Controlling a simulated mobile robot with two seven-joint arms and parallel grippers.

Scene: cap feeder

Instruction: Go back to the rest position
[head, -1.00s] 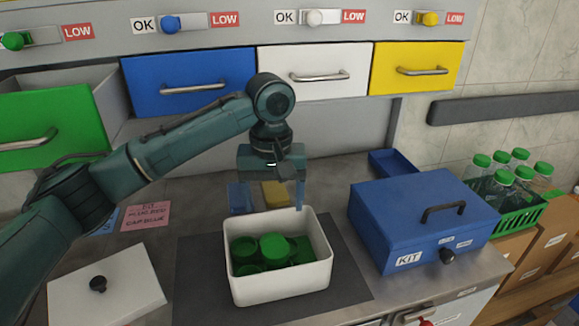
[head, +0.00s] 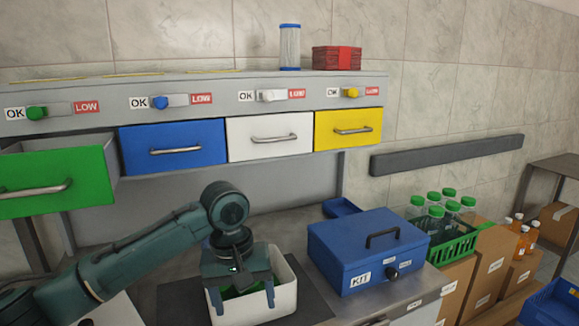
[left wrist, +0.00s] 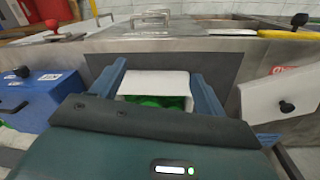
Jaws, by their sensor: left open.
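My left gripper (head: 241,303) is in the lower middle of the head view, in front of part of the white bin. Its two blue fingers are apart, with nothing seen between them but the bin behind. The white bin (head: 284,292) stands on a dark mat on the counter and holds green caps (head: 236,291), mostly hidden by the gripper. In the left wrist view the bin (left wrist: 155,83) and green caps (left wrist: 160,101) show between the spread fingers (left wrist: 160,85). My right gripper is in neither view.
A blue KIT box (head: 366,250) stands right of the bin. A green crate (head: 455,246) of green-capped bottles is beyond it. Above the counter are green (head: 60,181), blue (head: 172,149), white (head: 269,135) and yellow (head: 347,127) drawers; the green one is pulled out.

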